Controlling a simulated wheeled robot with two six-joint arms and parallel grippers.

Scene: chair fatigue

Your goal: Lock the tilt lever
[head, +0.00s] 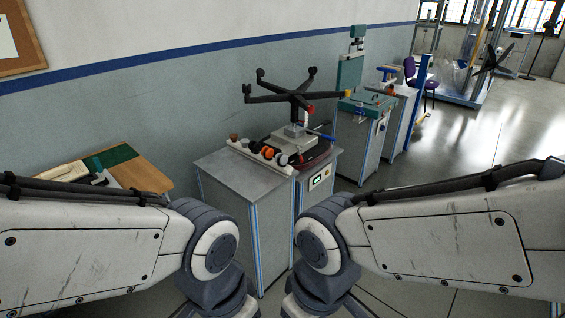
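A small control panel (319,179) faces me. A teal machine (367,103) stands behind on the right. A wooden table (146,176) is at left. The floor at right is open.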

